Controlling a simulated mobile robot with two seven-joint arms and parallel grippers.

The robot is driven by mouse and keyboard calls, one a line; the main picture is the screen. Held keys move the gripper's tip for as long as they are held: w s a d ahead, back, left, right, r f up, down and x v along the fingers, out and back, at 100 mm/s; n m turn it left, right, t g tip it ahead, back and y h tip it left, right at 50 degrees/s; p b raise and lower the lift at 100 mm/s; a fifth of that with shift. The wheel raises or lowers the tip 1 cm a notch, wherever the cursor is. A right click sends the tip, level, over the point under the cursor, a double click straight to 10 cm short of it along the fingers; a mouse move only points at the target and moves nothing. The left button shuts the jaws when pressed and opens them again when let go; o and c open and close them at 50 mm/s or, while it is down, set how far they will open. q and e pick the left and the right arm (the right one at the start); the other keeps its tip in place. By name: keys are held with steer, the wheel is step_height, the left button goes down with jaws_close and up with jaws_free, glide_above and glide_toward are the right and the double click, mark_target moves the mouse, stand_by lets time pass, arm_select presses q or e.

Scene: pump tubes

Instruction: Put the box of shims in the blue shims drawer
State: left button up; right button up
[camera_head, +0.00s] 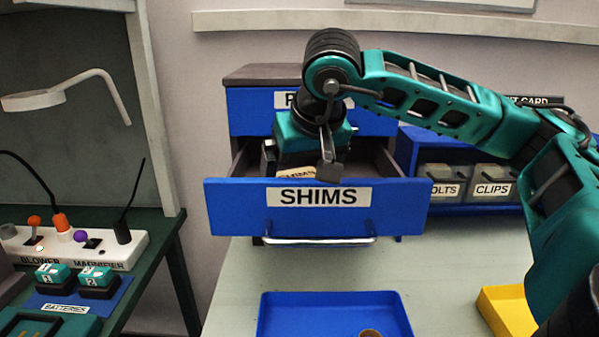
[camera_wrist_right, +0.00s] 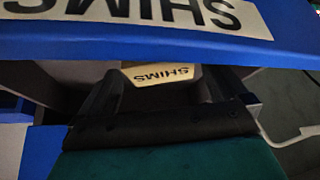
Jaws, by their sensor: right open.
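The blue shims drawer (camera_head: 228,209) is pulled open, its white SHIMS label facing me. The box of shims (camera_head: 297,175), with a cream SHIMS label, is inside the drawer opening, partly hidden by the front panel and my gripper. My right gripper (camera_head: 298,168) reaches down into the drawer and is open. In the right wrist view, the box's label (camera_wrist_right: 160,74) shows between the two spread fingers (camera_wrist_right: 160,92), with the drawer front (camera_wrist_right: 120,45) close by. Whether the box rests on the drawer floor is hidden. My left gripper is not in view.
A blue tray (camera_head: 275,325) and a yellow tray (camera_head: 500,312) are on the table (camera_head: 230,285). BOLTS and CLIPS bins (camera_head: 490,185) stand right of the drawer. A power strip (camera_head: 110,245) and batteries (camera_head: 75,285) are on the left bench. The table below the drawer is clear.

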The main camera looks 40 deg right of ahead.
steer(key=p+v, duration=0.1)
steer(key=v, duration=1)
steer(key=shift+s+f, duration=0.1)
